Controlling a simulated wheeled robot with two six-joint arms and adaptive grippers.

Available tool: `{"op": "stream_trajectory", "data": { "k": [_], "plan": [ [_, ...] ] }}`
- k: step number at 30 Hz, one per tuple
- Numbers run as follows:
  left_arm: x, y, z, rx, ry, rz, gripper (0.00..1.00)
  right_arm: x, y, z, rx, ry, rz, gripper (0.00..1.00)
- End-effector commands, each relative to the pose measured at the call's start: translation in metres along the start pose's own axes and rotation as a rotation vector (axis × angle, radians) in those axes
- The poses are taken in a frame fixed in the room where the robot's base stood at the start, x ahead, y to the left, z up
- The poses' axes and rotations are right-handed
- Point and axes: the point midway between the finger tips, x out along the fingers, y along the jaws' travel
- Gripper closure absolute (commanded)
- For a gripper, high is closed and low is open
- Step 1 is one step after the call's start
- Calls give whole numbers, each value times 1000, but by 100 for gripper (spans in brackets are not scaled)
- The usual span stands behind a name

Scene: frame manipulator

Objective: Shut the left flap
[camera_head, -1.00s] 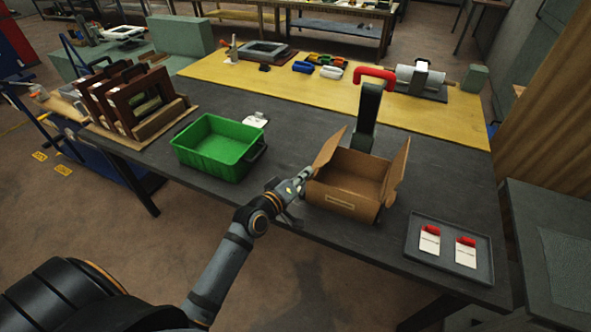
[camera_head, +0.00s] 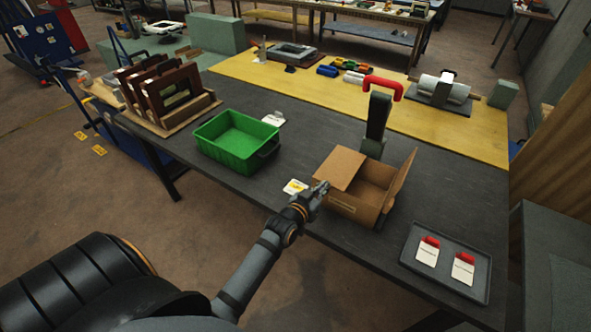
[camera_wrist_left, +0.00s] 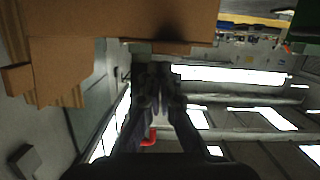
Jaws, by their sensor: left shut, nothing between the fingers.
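The open cardboard box (camera_head: 355,210) stands on the dark table. Its left flap (camera_head: 340,167) leans inward over the left part of the opening; I cannot tell whether it lies fully flat. The right flap (camera_head: 398,187) stands up and leans outward. My left gripper (camera_head: 322,189) is shut and empty at the box's left side, close to the flap's hinge edge. In the left wrist view, brown cardboard (camera_wrist_left: 120,20) fills the upper left, just beyond the dark fingers (camera_wrist_left: 158,75). My right gripper is not in view.
A green bin (camera_head: 236,143) stands left of the box. A red-handled tool (camera_head: 378,120) stands behind it. A tray (camera_head: 447,284) with two red-topped cards lies to the right. A white and yellow card (camera_head: 295,187) lies left of the gripper.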

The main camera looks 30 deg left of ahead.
Motion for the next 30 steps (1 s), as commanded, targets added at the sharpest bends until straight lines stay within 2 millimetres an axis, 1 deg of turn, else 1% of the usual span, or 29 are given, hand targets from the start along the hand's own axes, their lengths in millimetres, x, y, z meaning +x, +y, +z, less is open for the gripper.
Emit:
{"op": "stream_trajectory", "data": {
  "k": [9,25,28,30],
  "plan": [
    [2,0,6,91,-1,-23,100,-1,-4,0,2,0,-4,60],
    [2,0,7,104,0,-26,100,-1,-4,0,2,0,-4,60],
    [2,0,1,104,0,-26,100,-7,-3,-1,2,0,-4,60],
    [1,0,-10,104,1,-26,100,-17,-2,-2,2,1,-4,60]
  ]
}}
